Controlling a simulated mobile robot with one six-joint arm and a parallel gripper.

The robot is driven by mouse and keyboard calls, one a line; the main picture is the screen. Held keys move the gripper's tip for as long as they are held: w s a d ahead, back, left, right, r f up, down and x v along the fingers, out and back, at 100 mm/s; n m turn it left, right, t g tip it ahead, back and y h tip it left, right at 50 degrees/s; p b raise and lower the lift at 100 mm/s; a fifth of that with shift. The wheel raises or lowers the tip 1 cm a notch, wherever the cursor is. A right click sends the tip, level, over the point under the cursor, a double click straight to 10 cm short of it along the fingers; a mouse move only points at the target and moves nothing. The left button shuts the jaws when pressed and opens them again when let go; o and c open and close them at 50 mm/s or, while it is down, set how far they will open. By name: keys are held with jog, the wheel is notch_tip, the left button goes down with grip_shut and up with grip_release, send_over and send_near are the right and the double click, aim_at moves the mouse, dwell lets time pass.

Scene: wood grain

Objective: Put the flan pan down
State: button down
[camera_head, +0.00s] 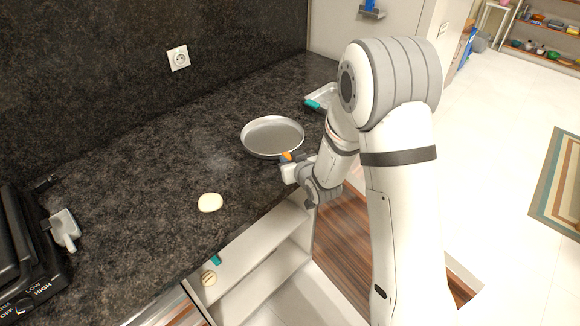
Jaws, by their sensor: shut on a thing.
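The flan pan (272,134) is a round, shallow, silver-grey pan. It is over the dark stone counter, near its front edge, and looks roughly level. My gripper (289,158) is at the pan's near right rim and is shut on it. Something small and orange shows at the fingertips. The fingertips are small in the picture, and the underside of the pan is hidden, so I cannot tell whether it touches the counter (150,190).
A pale round item (210,202) lies on the counter left of the pan. A metal tray with a teal end (322,97) lies behind my arm. An open drawer (265,255) is below the counter.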

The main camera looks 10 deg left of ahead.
notch_tip(320, 180, down, 4)
jog(key=shift+r+p, duration=0.1)
jog(key=shift+p, duration=0.3)
jog(key=shift+s, duration=0.15)
jog(key=shift+f, duration=0.2)
jog(key=shift+f, duration=0.1)
jog(key=c, duration=1.3)
grip_release()
jog(key=shift+o, duration=0.2)
